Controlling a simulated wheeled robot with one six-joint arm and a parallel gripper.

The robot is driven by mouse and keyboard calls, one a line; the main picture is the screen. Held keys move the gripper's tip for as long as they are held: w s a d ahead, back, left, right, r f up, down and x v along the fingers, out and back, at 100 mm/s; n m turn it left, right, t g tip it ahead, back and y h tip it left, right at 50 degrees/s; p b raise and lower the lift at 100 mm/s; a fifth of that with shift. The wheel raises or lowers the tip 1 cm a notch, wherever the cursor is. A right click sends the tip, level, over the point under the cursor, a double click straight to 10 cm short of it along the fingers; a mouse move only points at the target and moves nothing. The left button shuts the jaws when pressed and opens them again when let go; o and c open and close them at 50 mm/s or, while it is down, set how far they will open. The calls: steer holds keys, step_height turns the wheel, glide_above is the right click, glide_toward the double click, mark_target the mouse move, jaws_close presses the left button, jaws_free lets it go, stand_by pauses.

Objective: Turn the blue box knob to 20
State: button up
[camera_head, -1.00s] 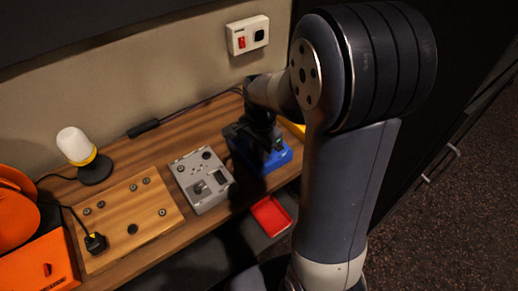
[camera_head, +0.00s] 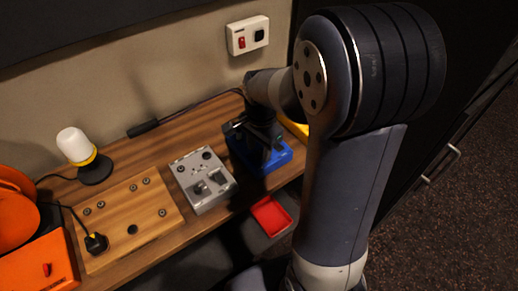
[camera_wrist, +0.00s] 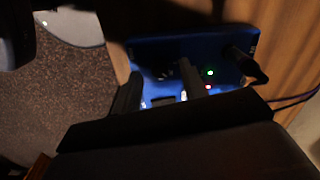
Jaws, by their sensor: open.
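The blue box (camera_head: 283,158) stands on the wooden desk at the right, partly covered by my arm in the head view. My gripper (camera_head: 262,147) points down over it. In the wrist view the top of the blue box (camera_wrist: 205,48) is dim, with a green light and a red light lit. My gripper's two dark fingers (camera_wrist: 158,75) are apart over the box. A dark protruding part (camera_wrist: 245,63) stands on the box to the right of the fingers. I cannot tell whether it is the knob. The knob's setting and any scale numbers are unreadable.
A grey box (camera_head: 205,193) with controls stands just left of the blue box. A wooden board (camera_head: 150,207), a white-and-yellow lamp (camera_head: 77,147) and orange items lie farther left. A red tray (camera_head: 270,216) is below the desk's front edge. A wall switch (camera_head: 247,36) is behind.

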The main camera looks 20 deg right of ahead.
mark_target(260, 155)
step_height(260, 155, up, 10)
steer(key=shift+s+f, duration=0.15)
steer(key=shift+s, duration=0.1)
steer(key=shift+d+f, duration=0.1)
steer(key=shift+f, duration=0.05)
steer(key=f, duration=1)
steer(key=shift+w+f, duration=0.2)
steer(key=shift+f, duration=0.2)
steer(key=shift+r, duration=0.1)
